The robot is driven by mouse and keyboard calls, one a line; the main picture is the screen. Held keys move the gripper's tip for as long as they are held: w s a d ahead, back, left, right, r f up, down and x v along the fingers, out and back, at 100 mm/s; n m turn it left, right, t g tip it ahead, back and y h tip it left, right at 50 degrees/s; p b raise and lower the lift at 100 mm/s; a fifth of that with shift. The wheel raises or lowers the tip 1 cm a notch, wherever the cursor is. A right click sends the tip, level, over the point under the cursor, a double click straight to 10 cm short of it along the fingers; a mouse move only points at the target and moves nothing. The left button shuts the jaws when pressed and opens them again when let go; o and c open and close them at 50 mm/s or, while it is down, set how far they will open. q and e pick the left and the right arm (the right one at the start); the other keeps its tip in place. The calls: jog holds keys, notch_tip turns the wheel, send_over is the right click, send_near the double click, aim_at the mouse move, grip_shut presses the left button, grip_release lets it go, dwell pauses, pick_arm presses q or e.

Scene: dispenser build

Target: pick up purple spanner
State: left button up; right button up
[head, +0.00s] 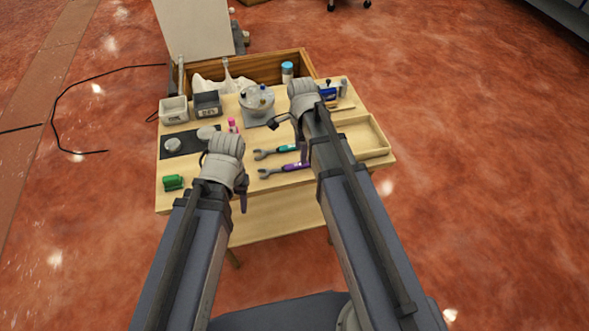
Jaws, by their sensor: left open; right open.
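The purple spanner (293,168) lies on the wooden table near its front edge, with its grey open jaw to the left and its purple handle to the right. My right arm passes close to the handle's right end and may hide a little of it. A teal spanner (287,148) lies just behind it, roughly parallel. My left gripper (222,184) is open and empty, above the table to the left of the purple spanner and apart from it.
A green object (173,182) sits at the front left of the table. A shallow wooden tray (372,146) is at right. The front strip is mostly clear.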

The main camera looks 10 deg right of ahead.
aim_at(299, 164)
jog(key=shift+s+a+f+b, duration=0.15)
jog(key=shift+f+b, duration=1.15)
jog(key=shift+b, duration=0.05)
jog(key=shift+s+a+f+b, duration=0.1)
jog(key=shift+f+b, duration=1.2)
jog(key=shift+r, duration=0.1)
jog(key=shift+c, duration=0.2)
grip_shut()
